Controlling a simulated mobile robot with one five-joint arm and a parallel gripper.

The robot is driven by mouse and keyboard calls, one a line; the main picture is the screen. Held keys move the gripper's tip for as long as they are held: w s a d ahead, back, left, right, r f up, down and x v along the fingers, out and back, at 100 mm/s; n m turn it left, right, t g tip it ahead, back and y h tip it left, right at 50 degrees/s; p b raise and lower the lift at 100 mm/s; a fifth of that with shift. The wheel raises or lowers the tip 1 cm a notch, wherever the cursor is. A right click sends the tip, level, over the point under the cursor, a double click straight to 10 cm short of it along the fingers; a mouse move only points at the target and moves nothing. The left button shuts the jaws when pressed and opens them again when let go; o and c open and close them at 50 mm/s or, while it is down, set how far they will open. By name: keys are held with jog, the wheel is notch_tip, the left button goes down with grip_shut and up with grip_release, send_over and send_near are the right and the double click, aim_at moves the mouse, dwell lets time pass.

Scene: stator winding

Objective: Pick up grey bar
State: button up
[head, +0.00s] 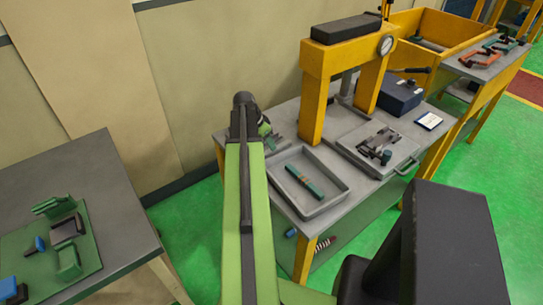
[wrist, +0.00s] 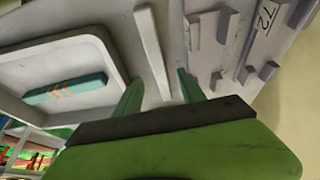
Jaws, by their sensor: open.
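The grey bar (wrist: 151,48) is a long, narrow, light grey strip in the wrist view. It lies on the grey bench top, between the tray and a grey fixture. My gripper (wrist: 160,80) is open, with one green finger to each side of the bar's line. The bar's near end runs down between the fingers toward the dark palm edge. I cannot tell how high the fingers are above it. In the head view my gripper (head: 264,128) is over the bench's left end, and my arm hides the bar there.
A shallow grey tray (head: 335,205) holds a teal bar (head: 304,182) with orange marks. A grey fixture (wrist: 205,60) with raised blocks and "72" is right of the bar. A yellow press (head: 313,95) stands behind on the bench. A dark table (head: 100,165) is at left.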

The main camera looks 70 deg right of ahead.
jog(key=b+x, duration=0.4)
jog(key=x, duration=0.1)
jog(key=shift+a+f, duration=0.15)
jog(key=shift+r, duration=0.2)
grip_shut()
